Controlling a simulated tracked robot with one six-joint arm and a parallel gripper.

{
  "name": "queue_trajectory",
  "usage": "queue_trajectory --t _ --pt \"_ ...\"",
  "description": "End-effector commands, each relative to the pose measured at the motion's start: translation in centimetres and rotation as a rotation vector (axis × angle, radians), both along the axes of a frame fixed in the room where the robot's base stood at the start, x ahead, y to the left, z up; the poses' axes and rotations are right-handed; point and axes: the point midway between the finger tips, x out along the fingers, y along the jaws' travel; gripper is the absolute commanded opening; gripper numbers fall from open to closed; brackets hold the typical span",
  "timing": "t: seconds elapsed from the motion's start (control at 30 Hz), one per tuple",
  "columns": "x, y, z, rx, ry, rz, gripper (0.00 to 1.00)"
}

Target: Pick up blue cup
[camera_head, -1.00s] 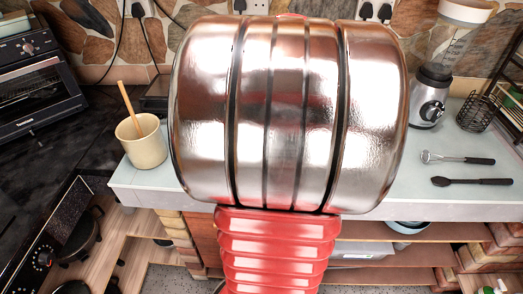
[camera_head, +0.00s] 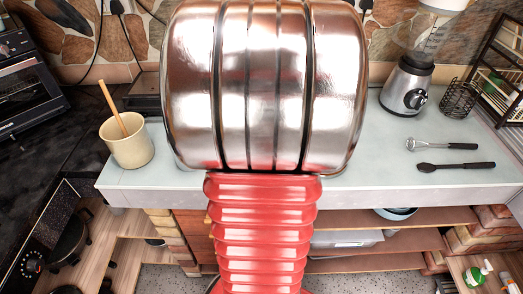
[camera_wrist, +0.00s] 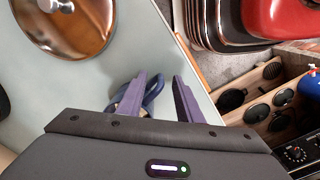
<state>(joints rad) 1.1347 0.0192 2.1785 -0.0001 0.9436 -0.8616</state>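My gripper (camera_wrist: 162,92) shows in the wrist view with its two dark purple fingers spread apart. The blue cup (camera_wrist: 152,97) shows between and behind the fingers, near the counter's edge; a curved blue part of it is visible. Much of the cup is hidden by the left finger and the gripper body, and I cannot tell whether a finger touches it. In the head view my arm covers the middle of the counter, and neither the blue cup nor my gripper shows.
A beige pot (camera_head: 127,141) with a wooden stick stands left on the pale counter (camera_head: 380,172). A blender (camera_head: 406,88), wire basket (camera_head: 459,98), whisk (camera_head: 442,145) and dark spoon (camera_head: 455,166) are right. A round lid (camera_wrist: 92,28) lies upper left in the wrist view.

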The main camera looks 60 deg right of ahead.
Motion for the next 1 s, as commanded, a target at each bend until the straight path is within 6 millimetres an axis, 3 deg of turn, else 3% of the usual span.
queue_trajectory --t 0.47,0.93,1.0 --pt "0.04 0.02 0.02 0.0 0.0 0.001 0.32" --pt "0.05 0.03 0.02 0.0 0.0 0.001 0.01" --pt "0.05 0.03 0.02 0.0 0.0 0.001 0.0"
